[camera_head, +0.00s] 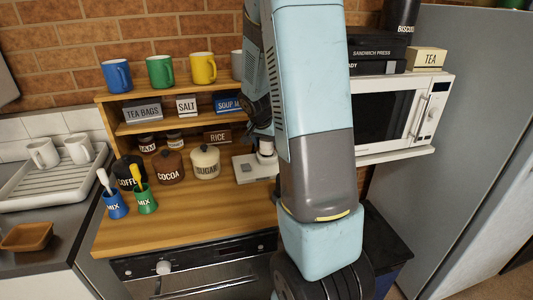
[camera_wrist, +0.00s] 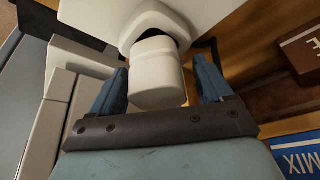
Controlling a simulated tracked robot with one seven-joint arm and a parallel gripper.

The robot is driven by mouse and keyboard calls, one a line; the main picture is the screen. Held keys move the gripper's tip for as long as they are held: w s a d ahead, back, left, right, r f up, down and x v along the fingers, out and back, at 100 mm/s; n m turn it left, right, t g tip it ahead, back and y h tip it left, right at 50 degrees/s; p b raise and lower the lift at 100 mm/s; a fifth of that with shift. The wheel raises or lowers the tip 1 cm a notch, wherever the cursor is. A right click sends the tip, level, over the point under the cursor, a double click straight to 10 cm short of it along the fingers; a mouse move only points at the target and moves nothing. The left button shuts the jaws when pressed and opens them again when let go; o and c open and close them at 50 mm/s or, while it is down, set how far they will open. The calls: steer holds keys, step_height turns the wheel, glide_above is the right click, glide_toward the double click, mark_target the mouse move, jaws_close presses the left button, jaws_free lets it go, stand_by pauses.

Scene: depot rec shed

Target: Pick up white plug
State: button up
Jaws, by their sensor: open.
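A white rounded piece (camera_wrist: 156,75), which looks like the white plug, sits between the fingers of my gripper (camera_wrist: 161,62) in the wrist view. My gripper is open, with one blue finger on each side of the piece and small gaps visible. Above the piece is a larger white body (camera_wrist: 150,18), with a dark gap between them; I cannot tell how they join. In the head view, a small white piece (camera_head: 266,147) shows beside my arm, above a pale flat base (camera_head: 254,167) on the wooden counter. My arm hides much of this area and the fingers there.
Cocoa (camera_head: 168,168) and sugar (camera_head: 205,162) jars stand left of the pale base. A brown rice sign (camera_head: 217,137) is on the shelf behind. A white microwave (camera_head: 400,112) is to the right. The front of the wooden counter (camera_head: 190,225) is clear.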

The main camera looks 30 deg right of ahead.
steer(key=c, duration=1)
steer(key=shift+d, duration=0.1)
steer(key=shift+c, duration=0.2)
